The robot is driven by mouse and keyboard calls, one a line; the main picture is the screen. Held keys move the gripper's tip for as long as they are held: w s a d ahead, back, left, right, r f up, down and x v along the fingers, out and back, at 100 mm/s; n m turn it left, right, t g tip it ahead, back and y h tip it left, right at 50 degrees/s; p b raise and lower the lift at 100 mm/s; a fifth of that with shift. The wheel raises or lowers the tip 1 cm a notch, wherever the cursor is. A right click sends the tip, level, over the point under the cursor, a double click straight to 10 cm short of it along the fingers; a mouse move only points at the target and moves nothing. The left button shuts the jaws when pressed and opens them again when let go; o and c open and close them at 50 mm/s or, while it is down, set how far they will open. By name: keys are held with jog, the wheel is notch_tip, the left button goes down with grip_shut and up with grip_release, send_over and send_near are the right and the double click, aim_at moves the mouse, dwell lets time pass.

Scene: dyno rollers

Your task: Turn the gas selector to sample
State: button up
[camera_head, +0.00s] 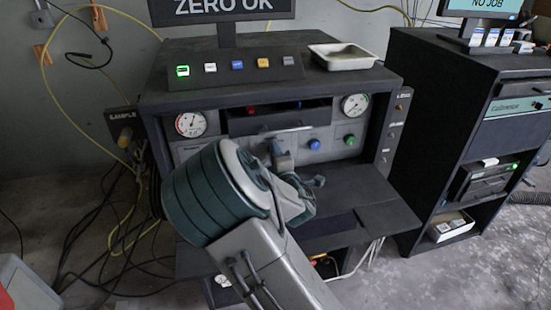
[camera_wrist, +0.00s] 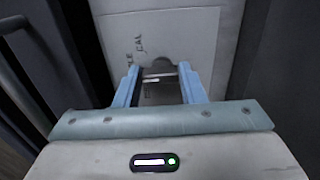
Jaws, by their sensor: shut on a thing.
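The gas selector (camera_wrist: 160,70) shows in the wrist view as a grey, rounded knob with a pale line, on a light panel (camera_wrist: 185,32). Lettering on the panel, partly readable as "CAL", is at its upper left. My gripper (camera_wrist: 158,76) has its two blue fingers on either side of the knob and is shut on it. In the head view my gripper (camera_head: 281,152) is at the front panel of the dark cabinet, and my arm and the fingers hide the selector. I cannot tell which mark the selector points to.
A blue knob (camera_head: 314,144) and a green knob (camera_head: 349,140) sit right of my gripper. Two gauges (camera_head: 190,124) (camera_head: 355,105) flank the panel. A screen (camera_head: 222,8) above reads "ZERO OK". A shelf (camera_head: 350,185) juts out below, and a white tray (camera_head: 343,57) stands on top.

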dwell(0.4)
jog(key=o, duration=1)
